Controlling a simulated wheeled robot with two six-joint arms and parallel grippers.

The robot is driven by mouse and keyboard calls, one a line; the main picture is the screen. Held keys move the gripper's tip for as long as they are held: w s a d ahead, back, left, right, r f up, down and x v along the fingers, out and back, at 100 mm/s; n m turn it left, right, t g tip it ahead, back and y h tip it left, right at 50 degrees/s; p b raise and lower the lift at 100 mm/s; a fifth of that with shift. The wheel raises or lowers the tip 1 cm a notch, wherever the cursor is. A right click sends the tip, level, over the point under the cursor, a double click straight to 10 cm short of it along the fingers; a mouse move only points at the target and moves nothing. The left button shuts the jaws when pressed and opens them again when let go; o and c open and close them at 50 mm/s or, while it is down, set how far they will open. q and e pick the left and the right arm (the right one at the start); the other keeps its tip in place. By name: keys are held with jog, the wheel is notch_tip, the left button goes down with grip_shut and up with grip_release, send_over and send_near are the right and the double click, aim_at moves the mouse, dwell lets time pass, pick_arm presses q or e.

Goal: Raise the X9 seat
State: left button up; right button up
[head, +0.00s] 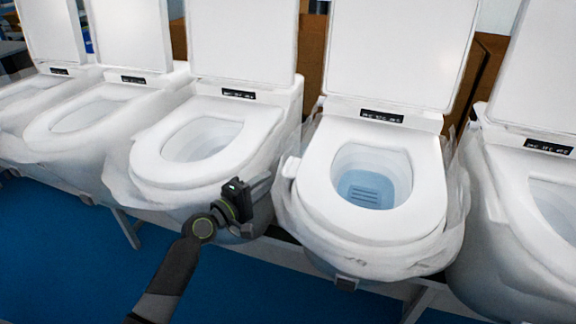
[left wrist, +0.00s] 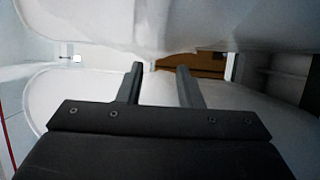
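Several white toilets stand in a row in the head view, lids up and seats down. No X9 label is readable, so I cannot tell which seat is X9. The nearest full seat (head: 312,205) rests flat on its bowl, with a small white block at its left side. The seat to its left (head: 147,167) also lies flat. My left gripper (left wrist: 160,68) is open and empty in the left wrist view, its two fingers apart, between white surfaces. My right gripper is out of view.
Clear plastic wrapping (head: 462,205) hangs around the bowls. A metal rack (head: 285,253) runs below them. Brown panels (head: 311,60) stand behind the toilets. The blue floor (head: 80,260) is open at the front left.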

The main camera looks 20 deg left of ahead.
aim_at(282, 171)
pick_arm(q)
jog(key=x, duration=0.9)
jog(key=shift+w+d, duration=0.15)
jog(key=shift+w, duration=0.1)
jog(key=shift+c, duration=0.4)
grip_shut()
